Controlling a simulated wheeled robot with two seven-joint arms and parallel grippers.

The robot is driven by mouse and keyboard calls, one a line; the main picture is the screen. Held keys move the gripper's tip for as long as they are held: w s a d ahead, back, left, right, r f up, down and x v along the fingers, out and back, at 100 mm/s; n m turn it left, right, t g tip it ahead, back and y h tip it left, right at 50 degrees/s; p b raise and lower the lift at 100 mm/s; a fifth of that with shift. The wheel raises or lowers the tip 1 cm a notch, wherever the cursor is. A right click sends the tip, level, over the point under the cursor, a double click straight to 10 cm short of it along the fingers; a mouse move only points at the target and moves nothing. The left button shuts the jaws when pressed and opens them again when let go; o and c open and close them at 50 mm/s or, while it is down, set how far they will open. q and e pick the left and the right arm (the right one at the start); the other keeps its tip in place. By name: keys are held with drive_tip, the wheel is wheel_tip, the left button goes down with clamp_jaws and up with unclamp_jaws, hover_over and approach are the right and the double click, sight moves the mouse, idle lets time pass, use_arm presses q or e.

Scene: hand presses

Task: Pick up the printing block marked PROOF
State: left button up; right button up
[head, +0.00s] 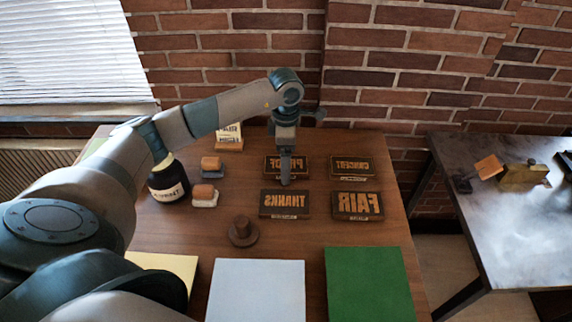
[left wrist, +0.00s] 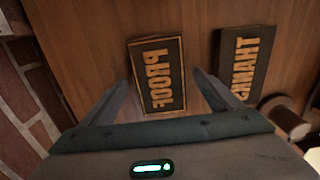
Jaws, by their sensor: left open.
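The PROOF block (head: 300,168) is a dark plate with raised, mirrored orange letters, in the back row on the wooden table. My left gripper (head: 286,180) points down over it and hides part of its lettering. In the left wrist view the PROOF block (left wrist: 157,72) lies in the gap between the two spread fingers of my left gripper (left wrist: 163,80). The gripper is open and holds nothing; I cannot tell its exact height above the block. My right gripper is not in view.
THANKS (head: 284,205), CONCEPT (head: 352,168) and FAIR (head: 358,206) blocks lie close by. A dark bottle (head: 168,180), two stamp-like pieces (head: 211,166) and a round brown knob (head: 242,232) stand left. Pale and green sheets (head: 370,285) lie in front. A brick wall (head: 400,60) rises behind.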

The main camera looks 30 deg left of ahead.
use_arm(q)
drive_tip(key=shift+r, duration=0.1)
drive_tip(key=c, duration=1.4)
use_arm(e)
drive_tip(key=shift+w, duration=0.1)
